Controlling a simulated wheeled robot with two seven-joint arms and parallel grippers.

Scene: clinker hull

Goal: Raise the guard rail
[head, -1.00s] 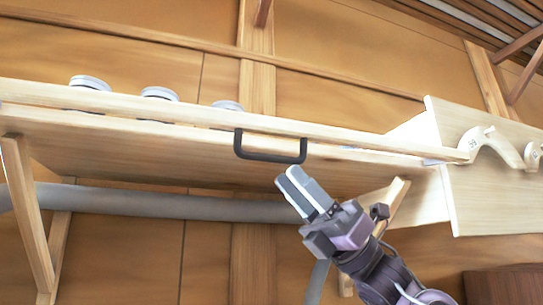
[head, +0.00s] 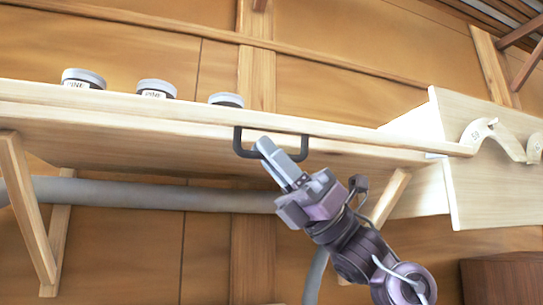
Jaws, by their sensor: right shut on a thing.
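The guard rail (head: 370,148) is a long pale wooden bar along the front of a wall shelf. A dark U-shaped handle (head: 237,143) hangs from it near the middle of the head view. My right gripper (head: 270,150) reaches up from the lower right and is shut on the handle's lower bar. The fingers hide part of that bar. My left gripper is not in view.
Several lidded jars, three in view with one labelled (head: 157,89), stand on the shelf behind the rail. A pale end panel (head: 490,165) with a curved wooden piece (head: 487,133) is at the right. Brackets (head: 28,210) and a grey pipe (head: 130,195) lie below the shelf.

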